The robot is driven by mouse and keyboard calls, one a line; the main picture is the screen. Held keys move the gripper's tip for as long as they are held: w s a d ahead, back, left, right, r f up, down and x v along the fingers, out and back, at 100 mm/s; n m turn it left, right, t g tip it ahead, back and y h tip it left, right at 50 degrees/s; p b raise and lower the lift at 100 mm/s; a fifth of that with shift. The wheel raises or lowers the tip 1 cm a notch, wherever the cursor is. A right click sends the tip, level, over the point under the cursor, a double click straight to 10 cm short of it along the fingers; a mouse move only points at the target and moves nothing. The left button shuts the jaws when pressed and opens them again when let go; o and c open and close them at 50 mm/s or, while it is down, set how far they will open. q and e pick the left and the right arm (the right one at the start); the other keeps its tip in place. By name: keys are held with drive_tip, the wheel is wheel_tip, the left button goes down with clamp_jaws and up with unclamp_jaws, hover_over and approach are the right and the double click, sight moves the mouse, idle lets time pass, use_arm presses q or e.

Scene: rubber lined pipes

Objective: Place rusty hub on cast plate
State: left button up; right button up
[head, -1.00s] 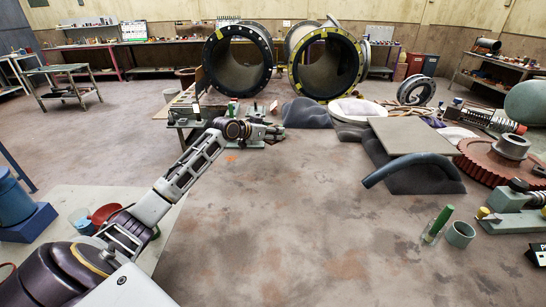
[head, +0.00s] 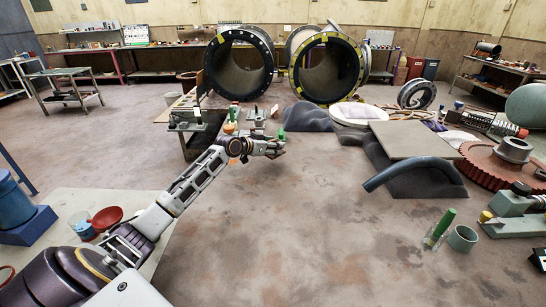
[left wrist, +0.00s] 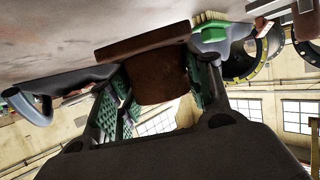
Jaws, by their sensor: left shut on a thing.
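The hub is too small to make out clearly in the head view. A flat grey-brown plate (head: 412,139), which may be the cast plate, lies on dark padding at the right. The gripper is well to the left of it. My right gripper is not in view.
A curved blue hose (head: 408,169) lies in front of the plate. A large rusty gear wheel (head: 495,168) is at the right. A grey cup (head: 462,238) and a green-topped glass (head: 440,228) stand in front. Two large flanged pipes stand behind. The middle floor area is clear.

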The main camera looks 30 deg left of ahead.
use_arm(q)
drive_tip(key=shift+f, duration=2.35)
drive_tip(key=o, duration=1.4)
drive_tip(key=shift+f, duration=0.15)
drive_tip(key=shift+s, duration=0.15)
drive_tip(key=shift+v, duration=5.9)
